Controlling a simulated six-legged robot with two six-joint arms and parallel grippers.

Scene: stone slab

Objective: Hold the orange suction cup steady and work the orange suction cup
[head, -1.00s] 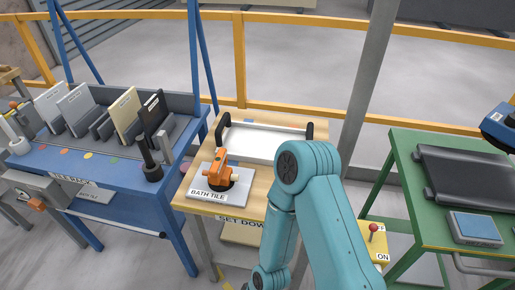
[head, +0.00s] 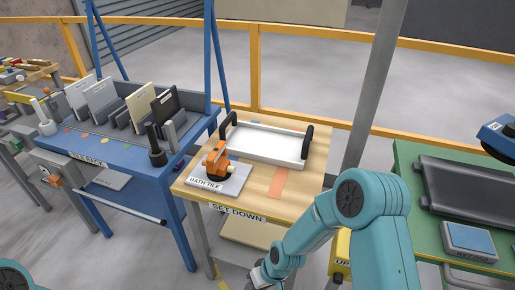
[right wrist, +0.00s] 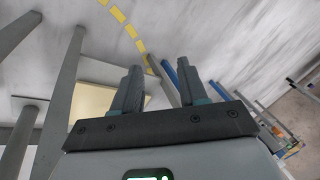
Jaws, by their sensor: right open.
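The orange suction cup (head: 216,160) stands on a pale grey tile (head: 230,184) labelled BATH TILE, at the left front of the wooden set-down table (head: 255,207). Its dark base touches the tile. My right gripper (head: 258,280) is low at the bottom edge of the head view, in front of the table and below its top, apart from the cup. In the right wrist view my right gripper (right wrist: 158,82) is open with nothing between its fingers. My left gripper is out of view; only a teal bit of my left arm shows at the bottom left corner.
A white tray with black handles (head: 268,145) lies behind the tile. An orange patch (head: 279,182) marks the bare table right of it. A blue rack (head: 115,165) with upright tiles stands left. A green bench (head: 412,180) stands right. A grey post rises behind the table.

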